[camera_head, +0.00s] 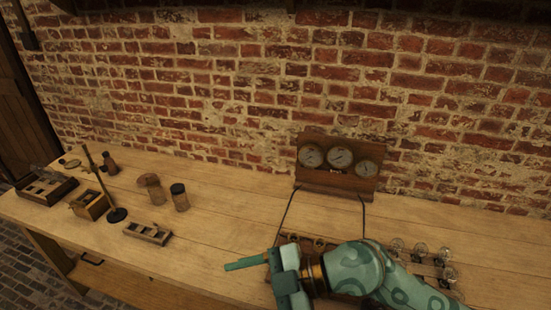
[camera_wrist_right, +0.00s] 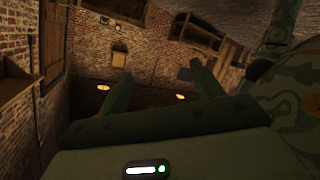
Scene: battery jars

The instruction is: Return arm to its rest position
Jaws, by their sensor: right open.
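My right arm, green with a darker pattern, reaches in from the lower right of the head view over the front of the wooden bench (camera_head: 225,205). My right gripper (camera_head: 255,272) points left above the bench's front part. One finger shows clearly there; the other is hard to make out. In the right wrist view the two fingers of the gripper (camera_wrist_right: 157,76) stand apart with nothing between them, facing the room. My left gripper is in neither view.
A wooden panel with three dials (camera_head: 340,160) stands at the back, with dark cables. Several glass jars (camera_head: 420,250) stand right, beside my arm, which partly hides a wooden rack. A dark-topped jar (camera_head: 180,197) and small wooden boxes (camera_head: 148,233) sit left. The bench's middle is clear.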

